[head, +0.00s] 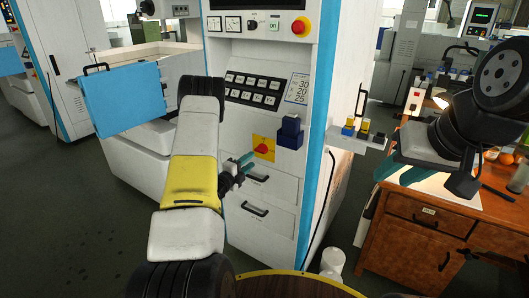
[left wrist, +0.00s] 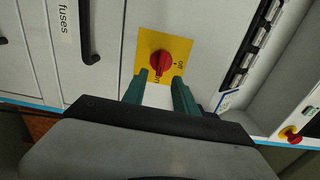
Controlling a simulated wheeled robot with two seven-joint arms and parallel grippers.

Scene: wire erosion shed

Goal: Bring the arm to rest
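My left gripper (head: 248,160) is in front of the white machine cabinet (head: 222,122), close to a red rotary switch (head: 262,148) on a yellow plate. In the left wrist view its two teal fingers (left wrist: 160,78) are apart with nothing held between them. The red switch (left wrist: 168,62) is just beyond the fingertips, its plate marked "off" and "on". I cannot tell whether the fingers touch it. My right gripper (head: 405,172) shows as teal parts below the dark wrist at the right, over the wooden desk; its finger opening is unclear.
Drawers with black handles (head: 254,208) lie below the switch, and a dark blue box (head: 290,132) sits right of it. A blue panel (head: 122,98) stands out at the left. The wooden desk (head: 412,232) holds a lit lamp and small items. Dark floor is open at the left.

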